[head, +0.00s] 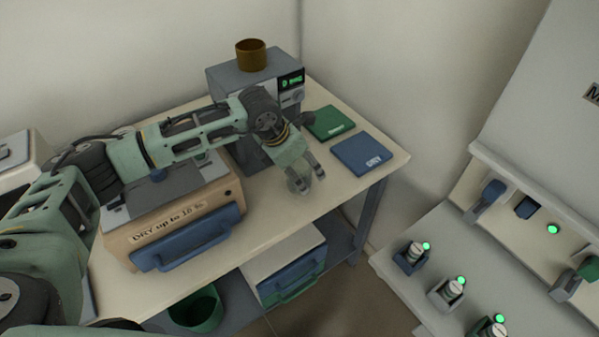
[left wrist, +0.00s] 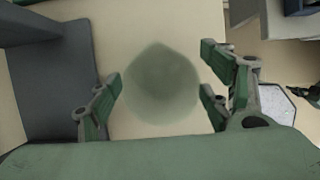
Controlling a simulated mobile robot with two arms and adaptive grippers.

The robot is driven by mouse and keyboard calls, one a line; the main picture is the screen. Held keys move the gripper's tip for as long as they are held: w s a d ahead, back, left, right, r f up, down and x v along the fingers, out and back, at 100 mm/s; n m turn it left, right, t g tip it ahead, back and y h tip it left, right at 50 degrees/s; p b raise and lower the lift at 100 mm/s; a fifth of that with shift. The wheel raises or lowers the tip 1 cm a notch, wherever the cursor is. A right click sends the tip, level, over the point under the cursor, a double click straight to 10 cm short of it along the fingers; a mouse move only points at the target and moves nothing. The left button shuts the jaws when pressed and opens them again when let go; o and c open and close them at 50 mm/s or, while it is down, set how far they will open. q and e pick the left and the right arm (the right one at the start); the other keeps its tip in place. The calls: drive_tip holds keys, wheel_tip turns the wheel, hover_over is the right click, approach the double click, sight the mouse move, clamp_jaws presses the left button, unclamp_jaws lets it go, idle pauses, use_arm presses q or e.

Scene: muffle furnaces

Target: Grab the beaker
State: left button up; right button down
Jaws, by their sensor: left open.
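The beaker (head: 298,183) is a small, see-through vessel on the pale table top, near its front edge. In the left wrist view it shows as a blurred, greyish-green round shape (left wrist: 161,84) with a pointed spout at the top. My left gripper (head: 310,179) is open and points down at the beaker. In the left wrist view its fingers (left wrist: 160,90) stand apart, one on each side of the beaker. I cannot tell whether they touch it. The gripper partly hides the beaker in the head view.
A grey device (head: 225,82) with a brown cup (head: 251,55) on top stands behind the gripper. A furnace labelled "DRY" (head: 175,222) is at left. Green (head: 328,122) and blue (head: 363,155) mats lie to the right. A white bench (head: 400,285) with bottles is further right.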

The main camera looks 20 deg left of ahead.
use_arm(q)
drive_tip(key=c, duration=1)
drive_tip(key=shift+c, duration=1.1)
use_arm(e)
drive_tip(key=shift+w, duration=0.15)
use_arm(q)
drive_tip(key=shift+r, duration=0.1)
drive_tip(key=shift+c, duration=0.2)
